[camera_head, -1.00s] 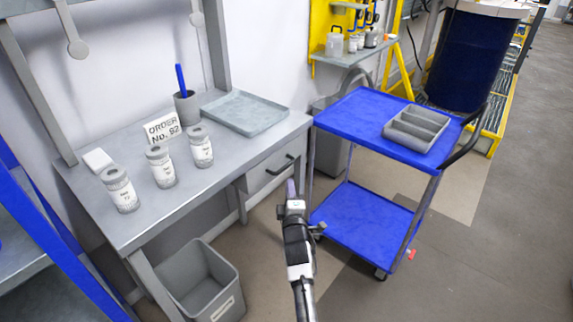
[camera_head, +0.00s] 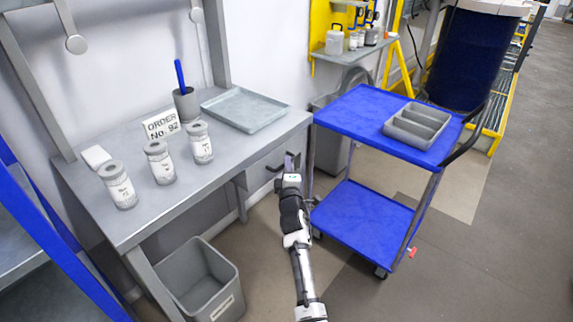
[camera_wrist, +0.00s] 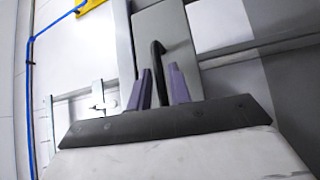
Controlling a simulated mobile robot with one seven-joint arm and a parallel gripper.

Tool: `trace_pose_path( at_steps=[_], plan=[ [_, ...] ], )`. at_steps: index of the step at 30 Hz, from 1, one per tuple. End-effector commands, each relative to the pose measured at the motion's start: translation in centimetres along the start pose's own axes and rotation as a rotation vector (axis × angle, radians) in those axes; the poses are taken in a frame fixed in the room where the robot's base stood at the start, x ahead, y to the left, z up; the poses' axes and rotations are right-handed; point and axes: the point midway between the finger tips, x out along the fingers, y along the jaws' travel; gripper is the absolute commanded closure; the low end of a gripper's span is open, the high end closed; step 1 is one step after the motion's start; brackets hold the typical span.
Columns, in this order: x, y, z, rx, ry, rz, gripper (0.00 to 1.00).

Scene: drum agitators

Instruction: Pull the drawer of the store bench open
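The store bench (camera_head: 225,162) is a grey metal table on the left in the head view. Its drawer (camera_head: 257,174) is under the right end of the top and looks shut, partly hidden by my gripper (camera_head: 290,163). In the wrist view the grey drawer front (camera_wrist: 172,25) carries a black bar handle (camera_wrist: 157,62). My gripper (camera_wrist: 160,72) has its two purple fingers apart, one on each side of the handle. A narrow gap shows beside the handle, so it does not look clamped.
A blue two-shelf cart (camera_head: 362,118) with a grey divided tray (camera_head: 417,126) stands close right of my arm. A grey bin (camera_head: 203,282) is on the floor before the bench. Several labelled jars and a shallow tray (camera_head: 245,108) are on the bench top.

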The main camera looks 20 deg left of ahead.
Motion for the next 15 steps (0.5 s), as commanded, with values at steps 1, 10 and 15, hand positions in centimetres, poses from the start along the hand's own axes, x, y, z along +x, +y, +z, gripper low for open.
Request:
trace_pose_path(
  at_steps=[1, 10, 15],
  plan=[
    [0.6, -0.1, -0.1, -0.001, 0.002, 0.0, 0.8],
    [2.1, 0.0, 0.0, 0.001, 0.0, 0.001, 0.8],
    [2.1, 0.1, 0.0, 0.001, 0.0, 0.001, 0.8]
  ],
)
